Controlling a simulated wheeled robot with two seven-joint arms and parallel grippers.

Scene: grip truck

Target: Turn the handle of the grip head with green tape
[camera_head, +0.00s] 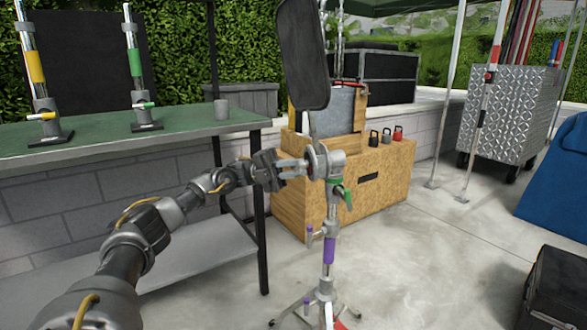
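A metal grip head (327,162) sits atop a stand in the middle of the view. A band of green tape (335,181) is just below it, with a green-ended handle (345,196) at the band's right. My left gripper (303,168) reaches in from the left, its fingers level with the grip head and at its left side. A narrow gap shows between the fingers. I cannot tell whether they touch the grip head, and I see nothing clearly held. My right gripper is not in view.
A dark flag panel (303,55) rises above the grip head. The stand has purple tape (328,250) lower down. A green-topped table (90,137) at left bears yellow-taped (35,68) and green-taped (134,62) posts. A wooden crate (385,185) stands behind. Floor at right is open before a black case (555,290).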

